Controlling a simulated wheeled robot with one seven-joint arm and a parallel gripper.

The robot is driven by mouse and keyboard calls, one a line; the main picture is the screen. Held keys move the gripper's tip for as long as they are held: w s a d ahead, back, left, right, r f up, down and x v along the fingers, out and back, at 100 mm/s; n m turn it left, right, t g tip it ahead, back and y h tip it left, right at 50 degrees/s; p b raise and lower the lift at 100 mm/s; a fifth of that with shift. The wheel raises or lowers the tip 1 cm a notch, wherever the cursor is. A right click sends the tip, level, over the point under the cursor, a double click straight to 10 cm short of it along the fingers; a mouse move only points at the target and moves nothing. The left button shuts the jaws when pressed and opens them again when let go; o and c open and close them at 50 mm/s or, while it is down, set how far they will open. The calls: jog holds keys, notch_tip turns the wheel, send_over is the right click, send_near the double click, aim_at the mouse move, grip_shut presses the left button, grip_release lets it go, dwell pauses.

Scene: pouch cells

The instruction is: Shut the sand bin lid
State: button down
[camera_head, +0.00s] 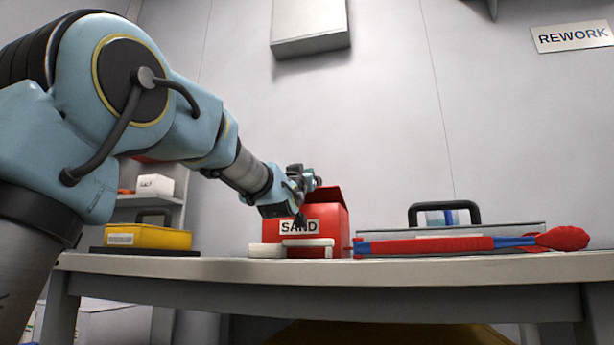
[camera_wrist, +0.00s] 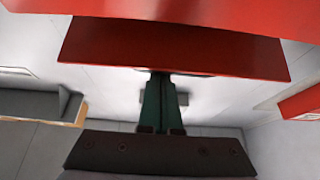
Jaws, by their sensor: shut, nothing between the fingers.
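The red sand bin (camera_head: 335,222) stands on the table and carries a SAND label. Its red lid (camera_head: 328,194) looks raised, with an edge showing above the bin. My gripper (camera_head: 317,182) is at the lid's height, at the bin's upper left. In the wrist view my gripper's dark green fingers (camera_wrist: 160,76) are together, with nothing between them. Their tips reach the edge of a red panel, seemingly the lid (camera_wrist: 175,45); I cannot tell whether they touch it. My wrist hides part of the bin's top, and its inside is not visible.
White blocks (camera_head: 307,243) lie in front of the bin. A yellow case (camera_head: 148,237) stands at the left. A grey case with a black handle (camera_head: 444,208) and a long red and blue item (camera_head: 470,243) lie at the right. A wall box (camera_head: 309,25) hangs above.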

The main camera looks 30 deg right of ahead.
jog(key=shift+r, duration=0.15)
notch_tip(320, 180, up, 5)
jog(key=p, duration=0.4)
jog(key=s+a+f, duration=0.5)
jog(key=s+f, duration=0.1)
jog(key=f, duration=0.1)
jog(key=w+d+r+g+y+p, duration=0.2)
jog(key=w+r+g+y+p, duration=0.45)
jog(key=p, duration=1.75)
jog(key=s+a+r+g+y+p, duration=0.15)
jog(key=r+p, duration=0.35)
jog(key=p, duration=0.7)
jog(key=s+a+r+g+y+p, duration=0.1)
jog(key=s+r+g+y+p, duration=0.2)
jog(key=p, duration=0.9)
jog(key=shift+h, duration=0.6)
jog(key=x, duration=0.7)
jog(key=a+f+p+x, duration=0.1)
jog(key=x, duration=0.3)
jog(key=shift+s+f, duration=0.1)
jog(key=shift+s, duration=0.15)
jog(key=shift+f, duration=0.5)
